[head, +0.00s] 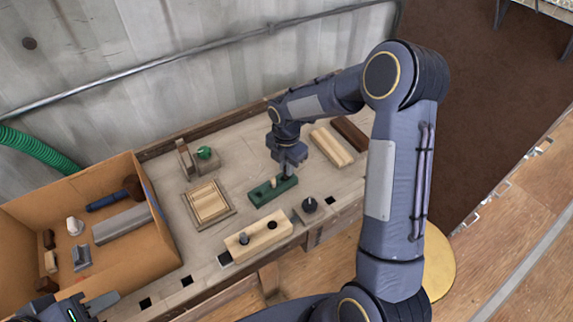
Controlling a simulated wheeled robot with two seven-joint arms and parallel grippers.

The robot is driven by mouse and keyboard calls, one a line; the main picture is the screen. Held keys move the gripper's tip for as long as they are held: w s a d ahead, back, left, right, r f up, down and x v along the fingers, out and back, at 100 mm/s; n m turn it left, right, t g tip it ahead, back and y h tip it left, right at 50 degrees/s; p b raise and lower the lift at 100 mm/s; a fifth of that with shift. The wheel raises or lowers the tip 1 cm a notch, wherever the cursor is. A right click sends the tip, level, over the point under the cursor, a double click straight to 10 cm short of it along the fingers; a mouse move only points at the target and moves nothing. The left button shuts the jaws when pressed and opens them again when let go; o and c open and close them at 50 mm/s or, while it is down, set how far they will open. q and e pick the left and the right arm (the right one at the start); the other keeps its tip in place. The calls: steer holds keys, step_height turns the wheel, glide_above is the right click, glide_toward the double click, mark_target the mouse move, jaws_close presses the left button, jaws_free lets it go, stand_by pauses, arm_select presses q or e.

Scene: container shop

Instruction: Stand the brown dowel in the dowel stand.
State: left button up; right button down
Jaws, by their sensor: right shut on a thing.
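The green block (262,195), which looks like the dowel stand, lies on the workbench with a short pale peg (273,183) upright near its middle. My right gripper (288,175) points down over the right end of this block. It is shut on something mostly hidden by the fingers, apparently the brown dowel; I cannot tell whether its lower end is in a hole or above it. My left gripper (93,307) is at the bottom left edge, partly cut off, in front of the cardboard box; its opening is unclear.
A pale wooden block (262,238) with dark round features and a dark knob on a small base (309,205) stand nearby. A slatted wooden tray (209,204) is to the left. A cardboard box (155,255) holds several items. Wooden bars (331,147) lie behind my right arm.

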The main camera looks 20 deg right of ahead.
steer(key=shift+f+b, duration=0.35)
steer(key=shift+f, duration=0.2)
stand_by(0.4)
steer(key=c, duration=1.3)
jaws_free()
steer(key=shift+c, duration=0.2)
steer(key=shift+r, duration=0.15)
steer(key=shift+r+p, duration=2.65)
steer(key=shift+r, duration=0.7)
